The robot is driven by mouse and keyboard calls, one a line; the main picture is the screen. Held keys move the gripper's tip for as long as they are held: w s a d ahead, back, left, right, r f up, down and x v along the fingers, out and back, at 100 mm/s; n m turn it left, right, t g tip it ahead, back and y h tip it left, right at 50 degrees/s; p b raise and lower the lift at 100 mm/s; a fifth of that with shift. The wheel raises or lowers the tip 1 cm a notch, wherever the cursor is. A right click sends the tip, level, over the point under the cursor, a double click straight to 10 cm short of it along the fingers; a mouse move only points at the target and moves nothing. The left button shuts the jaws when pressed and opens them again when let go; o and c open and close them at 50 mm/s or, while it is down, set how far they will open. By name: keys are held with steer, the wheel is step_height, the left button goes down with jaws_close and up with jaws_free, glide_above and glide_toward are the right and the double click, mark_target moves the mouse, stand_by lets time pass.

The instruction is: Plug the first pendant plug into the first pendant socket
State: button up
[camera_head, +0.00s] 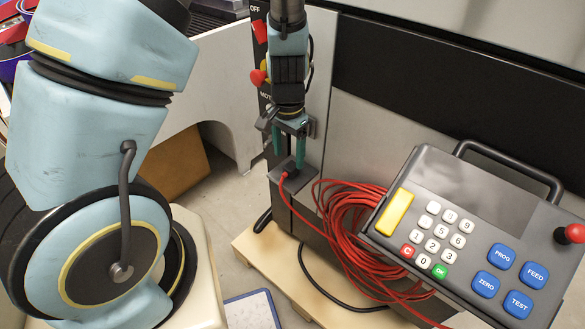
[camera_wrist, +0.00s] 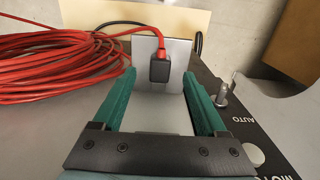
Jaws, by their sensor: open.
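The pendant plug (camera_wrist: 160,68) is a small black block with a red cable leaving its far end. In the wrist view it lies over a grey plate (camera_wrist: 153,120), between and near the tips of my green fingers. My gripper (camera_head: 288,160) is open and points down over a small grey ledge (camera_head: 311,172) on the machine's side. The fingers stand apart on both sides of the plug, with gaps visible in the wrist view. In the head view the plug is mostly hidden by the fingers. I cannot make out the socket, nor whether the plug sits in one.
A coil of red cable (camera_head: 345,225) hangs beside the ledge. The grey pendant (camera_head: 470,235) with keypad and blue buttons is at the right. A metal toggle switch (camera_wrist: 223,92) stands close to the right finger in the wrist view. A pale wooden base (camera_head: 270,255) lies below.

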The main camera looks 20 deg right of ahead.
mark_target(289, 167)
steer(key=shift+w+f+p, duration=0.1)
steer(key=shift+f+p, duration=0.3)
steer(key=shift+f, duration=2.2)
jaws_close()
